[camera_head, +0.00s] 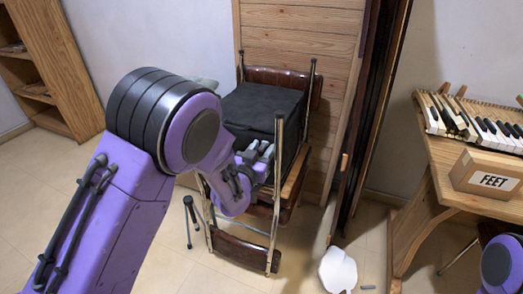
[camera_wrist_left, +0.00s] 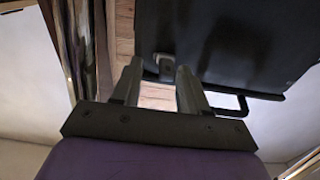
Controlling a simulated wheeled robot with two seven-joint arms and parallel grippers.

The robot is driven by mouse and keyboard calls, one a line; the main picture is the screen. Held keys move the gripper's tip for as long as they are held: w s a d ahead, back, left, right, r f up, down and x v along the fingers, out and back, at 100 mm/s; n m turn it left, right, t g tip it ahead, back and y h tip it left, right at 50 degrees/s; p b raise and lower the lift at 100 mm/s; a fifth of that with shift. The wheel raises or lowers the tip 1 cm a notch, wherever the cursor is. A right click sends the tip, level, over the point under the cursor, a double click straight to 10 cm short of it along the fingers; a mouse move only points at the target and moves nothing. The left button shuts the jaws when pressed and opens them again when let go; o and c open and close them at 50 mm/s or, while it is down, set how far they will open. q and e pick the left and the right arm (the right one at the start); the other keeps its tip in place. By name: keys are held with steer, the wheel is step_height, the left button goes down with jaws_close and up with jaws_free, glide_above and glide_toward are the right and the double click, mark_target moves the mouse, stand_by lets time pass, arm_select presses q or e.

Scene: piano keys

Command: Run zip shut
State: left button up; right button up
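A black boxy case (camera_head: 262,106) stands on a stack of folding chairs in the head view. It fills the upper right of the left wrist view (camera_wrist_left: 235,45). A small grey tab (camera_wrist_left: 164,64), which looks like the zip pull, sits at the case's lower left edge there. My left gripper (camera_head: 262,150) is at the case's front side in the head view. In the left wrist view its two fingers are apart, with the tab showing between and beyond their tips. I cannot tell whether they touch it. My right gripper is out of view.
The chairs (camera_head: 238,252) stand against a wooden panel (camera_head: 290,45). A dark handle (camera_wrist_left: 232,103) juts from the case beside my left fingers. A wooden bench (camera_head: 440,165) at right holds piano keys and a box marked FEET (camera_head: 488,175). A white piece (camera_head: 338,270) lies on the floor.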

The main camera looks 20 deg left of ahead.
arm_select(q)
steer(key=s, duration=1)
steer(key=shift+s, duration=0.25)
steer(key=shift+f, duration=0.1)
steer(key=s+a+f+n+g+y, duration=0.15)
steer(key=s+f+g, duration=0.25)
steer(key=f, duration=0.5)
steer(key=s+a+f+n+g+y, duration=0.1)
steer(key=s+a+f+n+g, duration=0.3)
steer(key=f, duration=0.6)
steer(key=s+a+f+n+g, duration=0.1)
steer(key=s+f+g, duration=0.2)
steer(key=s+f, duration=0.6)
steer(key=s+a+f+g, duration=0.1)
steer(key=s+f+g, duration=0.3)
steer(key=s, duration=0.8)
step_height(320, 180, up, 12)
steer(key=p, duration=1.1)
steer(key=shift+s+d+f+y+p, duration=0.25)
steer(key=shift+s+y+p, duration=0.1)
steer(key=shift+s+y, duration=0.1)
